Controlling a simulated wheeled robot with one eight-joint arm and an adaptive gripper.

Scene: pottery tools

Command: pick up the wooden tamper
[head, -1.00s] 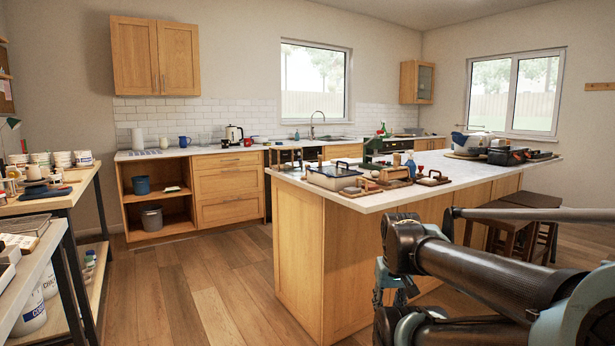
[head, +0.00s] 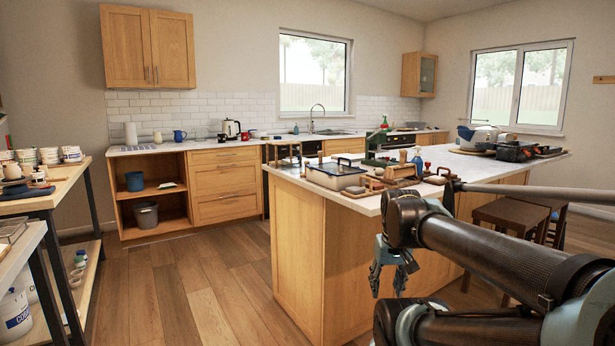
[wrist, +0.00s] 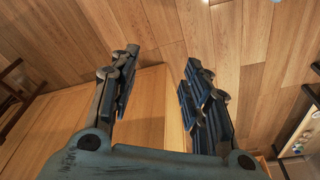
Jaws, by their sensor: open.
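My gripper (head: 392,268) hangs beside the front end panel of the island, below the level of its white top. In the wrist view my gripper (wrist: 160,85) is open and empty, with its fingers apart over the wooden floor and the island's wood side. I cannot make out the wooden tamper for sure. Small wooden and dark tools (head: 388,178) lie in a cluster on the near end of the island top, too small to tell apart. My gripper is lower than them and not touching them.
The island (head: 320,260) fills the middle, with a tray (head: 335,177) and a blue spray bottle (head: 418,160) on it. Stools (head: 510,222) stand at its right side. A workbench (head: 45,195) with tubs is at the left. The floor (head: 190,280) between them is clear.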

